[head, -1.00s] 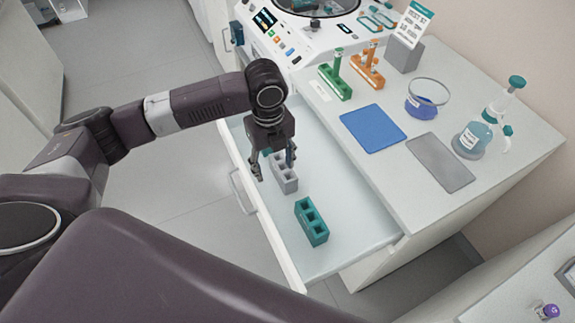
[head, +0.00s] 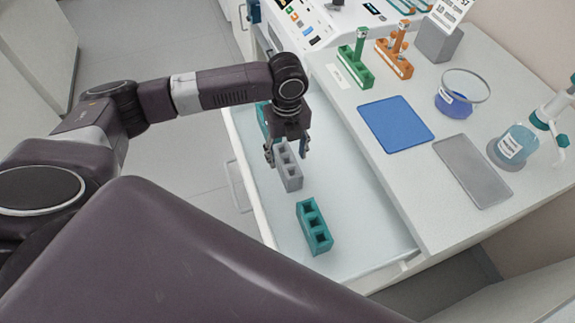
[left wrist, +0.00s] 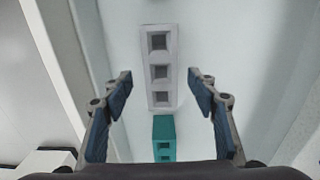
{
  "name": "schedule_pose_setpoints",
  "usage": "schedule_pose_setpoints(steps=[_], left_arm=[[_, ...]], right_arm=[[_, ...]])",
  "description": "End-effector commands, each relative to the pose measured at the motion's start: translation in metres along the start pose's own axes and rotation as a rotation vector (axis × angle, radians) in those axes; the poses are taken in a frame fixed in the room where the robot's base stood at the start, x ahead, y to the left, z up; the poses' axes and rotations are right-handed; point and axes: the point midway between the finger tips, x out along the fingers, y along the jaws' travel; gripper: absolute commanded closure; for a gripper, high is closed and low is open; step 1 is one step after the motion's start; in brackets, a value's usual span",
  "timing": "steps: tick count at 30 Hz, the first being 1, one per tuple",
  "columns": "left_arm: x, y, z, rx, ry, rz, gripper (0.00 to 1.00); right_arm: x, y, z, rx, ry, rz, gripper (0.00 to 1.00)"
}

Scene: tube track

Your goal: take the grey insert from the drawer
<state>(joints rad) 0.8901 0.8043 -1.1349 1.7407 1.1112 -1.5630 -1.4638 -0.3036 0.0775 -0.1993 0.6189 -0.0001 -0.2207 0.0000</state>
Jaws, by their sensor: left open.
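The grey insert (head: 291,172) is a small block with square holes in a row, lying in the open drawer (head: 345,215). My left gripper (head: 287,156) is open, pointing down over the insert's far part, with one finger on each side. In the left wrist view the grey insert (left wrist: 160,70) shows its holes, and the open fingers of my left gripper (left wrist: 160,82) stand apart from it on both sides. Whether the fingertips reach down beside it, I cannot tell. My right gripper is not in view.
A teal insert (head: 314,228) lies nearer in the drawer, and another teal piece (head: 262,118) is partly hidden behind my gripper. The counter to the right holds a blue mat (head: 396,124), a grey mat (head: 472,170), green and orange racks and glassware. The drawer's near right part is bare.

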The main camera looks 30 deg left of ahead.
Motion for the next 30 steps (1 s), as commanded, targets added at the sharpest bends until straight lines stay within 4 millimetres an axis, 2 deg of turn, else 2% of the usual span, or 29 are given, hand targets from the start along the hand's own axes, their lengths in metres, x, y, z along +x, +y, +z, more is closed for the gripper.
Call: schedule_pose_setpoints(steps=[4,9,17,27,30], left_arm=[[0.021,0.001,0.002,-0.001,0.001,0.004,0.46],[0.041,0.001,0.001,0.000,0.000,0.001,0.46],[0.044,0.001,0.002,0.000,-0.001,0.000,0.47],[0.043,0.001,0.002,0.000,-0.001,0.000,0.85],[0.043,0.000,0.002,0.000,-0.002,0.000,0.91]], right_arm=[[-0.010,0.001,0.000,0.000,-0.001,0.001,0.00],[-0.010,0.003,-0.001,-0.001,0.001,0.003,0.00],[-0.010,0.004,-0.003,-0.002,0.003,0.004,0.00],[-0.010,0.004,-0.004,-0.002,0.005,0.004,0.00],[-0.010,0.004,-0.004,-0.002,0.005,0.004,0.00]])
